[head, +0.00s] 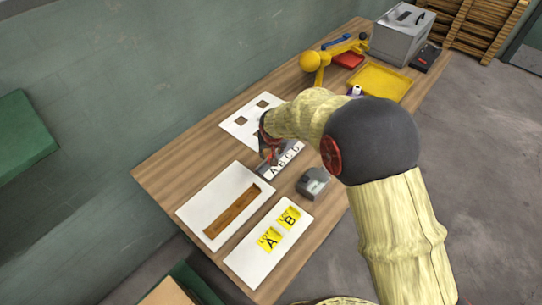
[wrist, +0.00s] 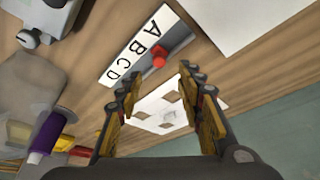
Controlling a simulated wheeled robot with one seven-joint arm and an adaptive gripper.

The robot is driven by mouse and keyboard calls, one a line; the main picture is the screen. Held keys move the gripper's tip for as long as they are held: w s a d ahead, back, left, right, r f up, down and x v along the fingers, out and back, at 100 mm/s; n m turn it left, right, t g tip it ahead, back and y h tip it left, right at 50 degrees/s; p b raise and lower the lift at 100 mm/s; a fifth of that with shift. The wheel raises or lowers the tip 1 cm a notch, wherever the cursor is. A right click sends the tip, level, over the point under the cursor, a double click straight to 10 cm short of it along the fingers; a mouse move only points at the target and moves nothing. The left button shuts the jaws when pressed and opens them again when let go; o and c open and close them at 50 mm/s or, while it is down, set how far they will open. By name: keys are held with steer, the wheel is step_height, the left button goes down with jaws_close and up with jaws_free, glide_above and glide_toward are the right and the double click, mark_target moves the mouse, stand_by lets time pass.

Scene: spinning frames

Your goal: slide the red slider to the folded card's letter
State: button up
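The letter strip (wrist: 140,45) reads A, B, C, D beside a grey slider track (wrist: 178,42) on the table. The red slider (wrist: 158,60) is a small knob standing on the track; I cannot tell exactly which letter it is level with. My gripper (wrist: 158,80) is open, its two fingers apart either side of the knob in the picture, apparently not touching it. In the head view the strip (head: 284,161) shows under my gripper (head: 268,150), which hides the slider. I cannot make out a folded card with a letter.
A grey device (head: 313,182) stands close to the strip. A white board (head: 250,262) bears yellow LOT A and LOT B cards (head: 289,217). Another board with a brown slot (head: 230,210) and a white board with square holes (head: 240,125) lie nearby. A yellow tray (head: 385,80) is farther back.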

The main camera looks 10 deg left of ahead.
steer(key=b+x, duration=0.1)
steer(key=x, duration=0.6)
steer(key=shift+w+f, duration=0.2)
steer(key=shift+f, duration=0.05)
steer(key=c, duration=0.3)
jaws_close()
stand_by(0.4)
